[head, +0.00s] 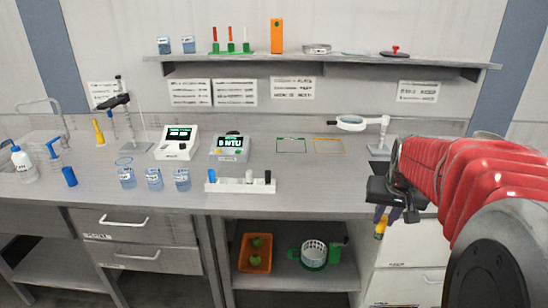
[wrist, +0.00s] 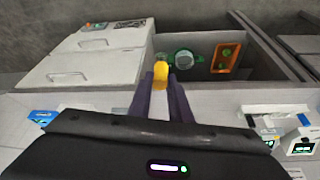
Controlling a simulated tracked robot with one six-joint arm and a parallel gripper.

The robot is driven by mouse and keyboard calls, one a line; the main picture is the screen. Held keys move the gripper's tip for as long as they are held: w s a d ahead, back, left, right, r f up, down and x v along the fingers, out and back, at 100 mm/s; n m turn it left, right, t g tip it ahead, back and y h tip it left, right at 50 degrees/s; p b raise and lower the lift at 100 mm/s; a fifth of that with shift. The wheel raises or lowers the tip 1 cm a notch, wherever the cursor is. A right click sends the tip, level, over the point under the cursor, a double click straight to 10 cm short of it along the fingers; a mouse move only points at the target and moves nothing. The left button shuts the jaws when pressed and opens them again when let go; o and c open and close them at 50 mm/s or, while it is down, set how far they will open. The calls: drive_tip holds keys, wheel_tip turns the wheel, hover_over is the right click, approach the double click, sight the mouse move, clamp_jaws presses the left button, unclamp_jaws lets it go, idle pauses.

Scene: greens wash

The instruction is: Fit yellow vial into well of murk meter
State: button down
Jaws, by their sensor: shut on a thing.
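The yellow vial (head: 380,228) is gripped at my fingertips, off the front edge of the counter at the right of the head view. In the wrist view the yellow vial (wrist: 160,73) shows between the two dark fingers. My gripper (head: 386,215) is shut on it, and the gripper (wrist: 161,83) points away from the wrist camera. The murk meter (head: 230,155), a pale box with a screen reading NTU, stands on the middle of the counter, well left of my gripper. Its well cannot be made out clearly.
A white rack (head: 240,187) with small vials stands in front of the meter. Another screened instrument (head: 177,143) and several blue-liquid beakers (head: 154,180) stand left. A magnifier lamp (head: 352,123) is at the right rear. The counter (head: 315,190) right of the rack is clear.

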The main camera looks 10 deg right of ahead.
drive_tip(key=w+a+f+n, duration=0.2)
drive_tip(key=w+a+f, duration=0.2)
drive_tip(key=a, duration=0.4)
drive_tip(key=w+a+f+n+y, duration=0.1)
drive_tip(key=w+a+f, duration=0.3)
drive_tip(key=a, duration=0.5)
drive_tip(key=w+a+f+n+y, duration=0.1)
drive_tip(key=w+a+f+n, duration=0.2)
drive_tip(key=a+f, duration=0.4)
drive_tip(key=shift+w+a+t, duration=0.3)
drive_tip(key=shift+w+a, duration=0.15)
drive_tip(key=shift+a, duration=0.45)
drive_tip(key=shift+a, duration=0.1)
